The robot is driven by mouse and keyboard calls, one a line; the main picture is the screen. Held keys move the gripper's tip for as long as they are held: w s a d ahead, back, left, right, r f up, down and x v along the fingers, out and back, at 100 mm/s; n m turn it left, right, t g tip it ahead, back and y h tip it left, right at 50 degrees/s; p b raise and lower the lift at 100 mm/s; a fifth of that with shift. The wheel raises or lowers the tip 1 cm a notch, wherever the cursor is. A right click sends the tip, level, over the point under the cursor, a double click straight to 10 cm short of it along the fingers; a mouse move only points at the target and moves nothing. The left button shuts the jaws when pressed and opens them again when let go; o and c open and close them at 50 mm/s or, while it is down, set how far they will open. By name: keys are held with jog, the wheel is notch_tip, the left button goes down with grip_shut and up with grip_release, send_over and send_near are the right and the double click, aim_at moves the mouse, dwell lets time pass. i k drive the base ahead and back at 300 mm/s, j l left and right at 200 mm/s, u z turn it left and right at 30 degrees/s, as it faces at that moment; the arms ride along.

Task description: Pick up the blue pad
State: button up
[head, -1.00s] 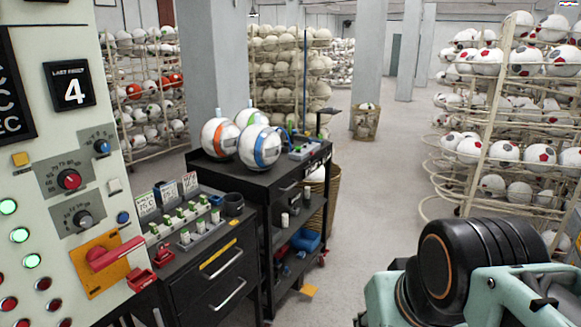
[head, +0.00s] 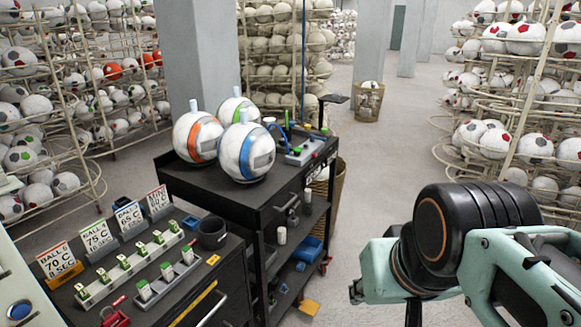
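I cannot make out a thing that is surely the blue pad. A small blue block (head: 190,222) lies on the dark cabinet top (head: 213,262), beside a black cup. Two pale racks (head: 132,268) on that top hold several small white-and-green pieces. My gripper (head: 455,285) is at the lower right, teal and black, cut off by the frame. It is well apart from the cabinet, over the floor. Its fingertips cannot be made out, and nothing is seen held in it.
Cards (head: 95,238) with edges of different colours stand behind the racks. A black cart (head: 285,190) carries striped balls (head: 245,152) and a grey tray with blue and green pieces (head: 305,150). A blue bin (head: 308,247) sits lower.

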aim_at(300, 266)
jog(key=i, duration=1.2)
jog(key=i+z, duration=0.4)
